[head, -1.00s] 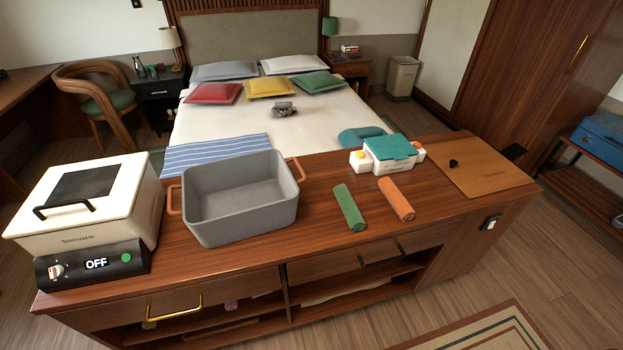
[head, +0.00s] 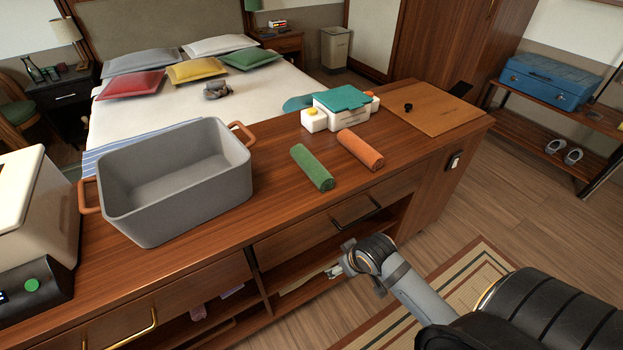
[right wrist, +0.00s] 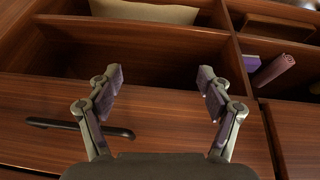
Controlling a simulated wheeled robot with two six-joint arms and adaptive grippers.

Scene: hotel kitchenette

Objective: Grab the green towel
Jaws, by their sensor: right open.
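The rolled green towel (head: 312,167) lies on the wooden counter top, right of the grey bin and left of a rolled orange towel (head: 359,149). My right gripper (head: 334,271) is in front of the counter, below its top edge and lower than the green towel, not touching it. In the right wrist view my right gripper (right wrist: 160,82) is open and empty, with its fingers apart before the drawer front and open shelf. The green towel is out of sight in that view. My left gripper is not in view.
A grey bin (head: 178,190) with orange handles stands left on the counter (head: 255,210). A white box with a teal lid (head: 341,101) stands behind the towels. A black drawer handle (head: 360,220) juts from the counter front. The counter around the green towel is clear.

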